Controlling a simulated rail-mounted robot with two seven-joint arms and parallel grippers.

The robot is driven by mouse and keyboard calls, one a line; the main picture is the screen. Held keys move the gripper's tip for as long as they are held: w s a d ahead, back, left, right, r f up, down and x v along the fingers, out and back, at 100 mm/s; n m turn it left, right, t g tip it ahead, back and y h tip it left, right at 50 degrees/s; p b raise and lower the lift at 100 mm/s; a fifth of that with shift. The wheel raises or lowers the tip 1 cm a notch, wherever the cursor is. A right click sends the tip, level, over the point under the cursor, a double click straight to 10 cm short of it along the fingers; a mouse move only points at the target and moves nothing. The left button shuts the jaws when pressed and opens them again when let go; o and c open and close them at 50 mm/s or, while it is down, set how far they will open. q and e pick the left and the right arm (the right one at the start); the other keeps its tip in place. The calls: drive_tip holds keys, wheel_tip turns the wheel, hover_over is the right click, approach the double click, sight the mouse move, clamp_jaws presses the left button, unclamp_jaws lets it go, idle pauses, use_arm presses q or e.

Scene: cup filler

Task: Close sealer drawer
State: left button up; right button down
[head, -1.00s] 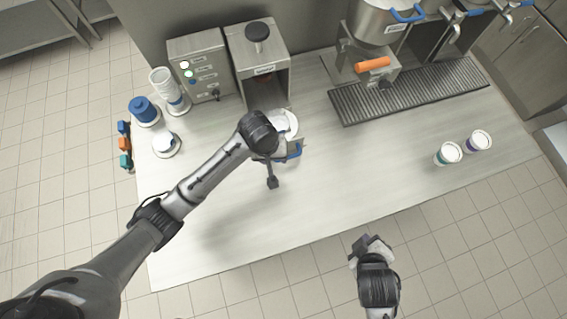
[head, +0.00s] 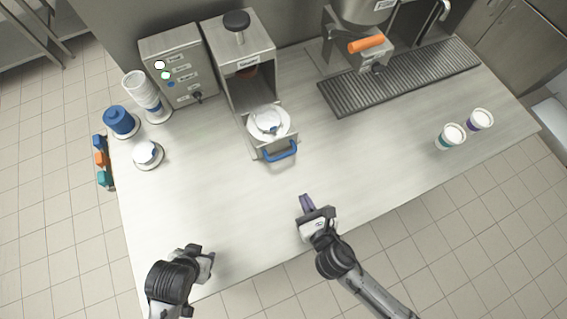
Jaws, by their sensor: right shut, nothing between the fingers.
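The sealer (head: 243,62) is a grey metal housing with a black knob on top, at the back of the counter. Its drawer (head: 262,145) is pulled out toward the front, with a round white holder and a lidded cup (head: 267,121) in it. The drawer's blue handle (head: 280,151) faces front. My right gripper (head: 305,203) is shut and empty, in front of the handle and slightly right, apart from it. My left gripper (head: 203,252) is at the front left of the counter, away from the drawer; its fingers are too unclear to judge.
A control box (head: 180,68) stands left of the sealer. Stacked cups (head: 141,90), blue lids (head: 119,121) and a white lid stack (head: 147,153) are at left. A drip grate (head: 400,78) and two cups (head: 451,136) are at right. The counter's middle is clear.

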sight(283, 157)
use_arm(q)
drive_tip(key=shift+f+b, duration=0.75)
use_arm(e)
drive_tip(key=x, duration=1.3)
drive_tip(key=shift+w+a, duration=0.15)
drive_tip(key=shift+w, duration=0.1)
drive_tip(key=shift+w, duration=0.1)
